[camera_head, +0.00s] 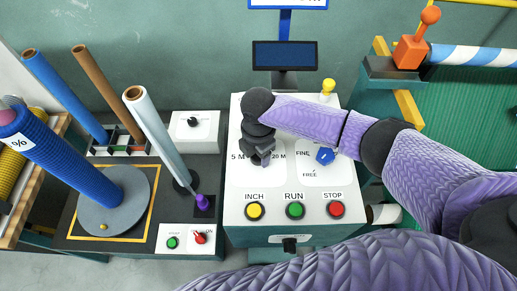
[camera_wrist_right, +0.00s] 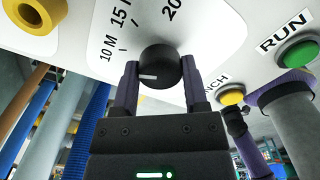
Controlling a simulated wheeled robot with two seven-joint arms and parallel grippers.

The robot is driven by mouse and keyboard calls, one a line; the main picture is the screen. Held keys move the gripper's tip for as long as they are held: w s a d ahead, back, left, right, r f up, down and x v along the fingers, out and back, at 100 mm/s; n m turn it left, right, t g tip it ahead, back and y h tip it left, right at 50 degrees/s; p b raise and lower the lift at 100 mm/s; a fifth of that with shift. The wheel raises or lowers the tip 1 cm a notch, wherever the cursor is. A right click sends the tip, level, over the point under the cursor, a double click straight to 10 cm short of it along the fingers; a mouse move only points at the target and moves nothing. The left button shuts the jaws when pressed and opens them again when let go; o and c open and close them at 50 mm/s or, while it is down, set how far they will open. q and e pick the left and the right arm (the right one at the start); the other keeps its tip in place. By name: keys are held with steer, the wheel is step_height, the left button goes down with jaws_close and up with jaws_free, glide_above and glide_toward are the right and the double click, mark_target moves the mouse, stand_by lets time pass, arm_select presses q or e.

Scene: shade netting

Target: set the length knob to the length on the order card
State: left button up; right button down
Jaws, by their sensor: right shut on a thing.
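The length knob (camera_wrist_right: 166,68) is round and black with a white pointer line. In the right wrist view its pointer aims left and slightly down, below the 10 M tick; the 15 M and 20 marks are higher up. My right gripper (camera_wrist_right: 158,82) is shut on the knob, one finger on each side. In the head view my right gripper (camera_head: 260,154) covers the knob, with 5 M and 20 M labels showing beside it. A blue-edged card (camera_head: 288,3) is cut off at the top, its writing unreadable. My left gripper is not in view.
The white panel (camera_head: 238,205) also carries a blue FINE/FREE knob (camera_head: 325,156), yellow INCH (camera_head: 255,211), green RUN (camera_head: 295,210) and red STOP (camera_head: 336,209) buttons. A dark screen (camera_head: 285,55) stands behind. A blue netting roll (camera_head: 75,165) stands at the left.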

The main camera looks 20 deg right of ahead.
steer(key=shift+n, duration=0.3)
steer(key=shift+c, duration=0.5)
jaws_free()
steer(key=shift+r, duration=0.1)
step_height(320, 180, up, 10)
steer(key=p, duration=0.1)
steer(key=shift+p, duration=0.4)
